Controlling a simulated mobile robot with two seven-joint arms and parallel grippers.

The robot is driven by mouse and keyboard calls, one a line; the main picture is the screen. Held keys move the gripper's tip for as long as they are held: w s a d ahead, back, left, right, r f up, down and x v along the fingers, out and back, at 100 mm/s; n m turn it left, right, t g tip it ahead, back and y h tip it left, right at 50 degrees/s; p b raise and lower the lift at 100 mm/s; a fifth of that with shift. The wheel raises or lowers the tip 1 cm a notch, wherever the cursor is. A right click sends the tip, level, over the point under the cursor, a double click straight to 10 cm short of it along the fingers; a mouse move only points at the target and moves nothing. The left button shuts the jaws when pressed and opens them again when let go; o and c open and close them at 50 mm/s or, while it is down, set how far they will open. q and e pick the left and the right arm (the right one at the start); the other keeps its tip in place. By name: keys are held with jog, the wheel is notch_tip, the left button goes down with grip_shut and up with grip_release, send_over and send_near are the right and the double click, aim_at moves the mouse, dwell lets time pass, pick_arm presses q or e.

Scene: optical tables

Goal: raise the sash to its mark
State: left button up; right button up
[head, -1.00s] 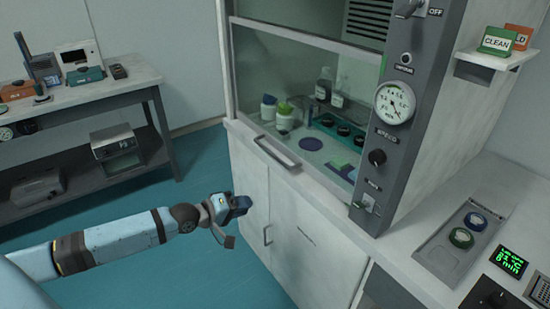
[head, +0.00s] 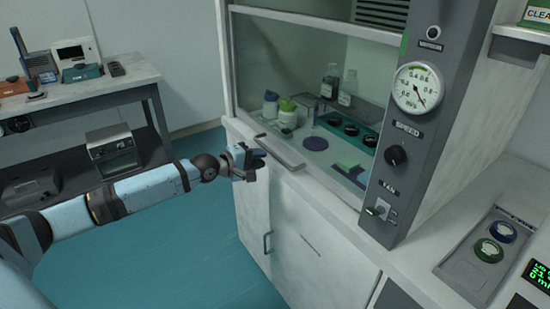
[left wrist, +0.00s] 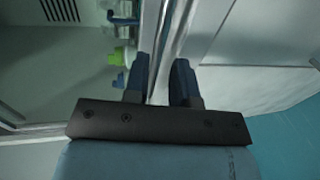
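The fume hood's glass sash (head: 290,65) is down in the head view, its bar handle (head: 280,153) low at the front sill. A small green mark (head: 404,45) shows on the grey post beside the glass; I cannot tell if it is the sash mark. My left gripper (head: 258,165) is just in front of and below the handle's left end. In the left wrist view its two dark fingers (left wrist: 160,80) are apart, with a pale rail (left wrist: 172,35) running beyond the gap. No grip on the handle shows. My right gripper is out of view.
Bottles (head: 330,83) and a green tray (head: 345,132) stand behind the glass. The post carries a dial gauge (head: 417,88), a knob (head: 396,155) and a fan switch (head: 377,208). Cabinet doors (head: 305,235) are below. A side bench (head: 100,90) stands at left; the floor between is clear.

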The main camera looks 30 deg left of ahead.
aim_at(275, 154)
pick_arm(q)
jog(key=b+x, duration=0.1)
jog(key=x, duration=0.5)
jog(key=shift+w, duration=0.1)
grip_shut()
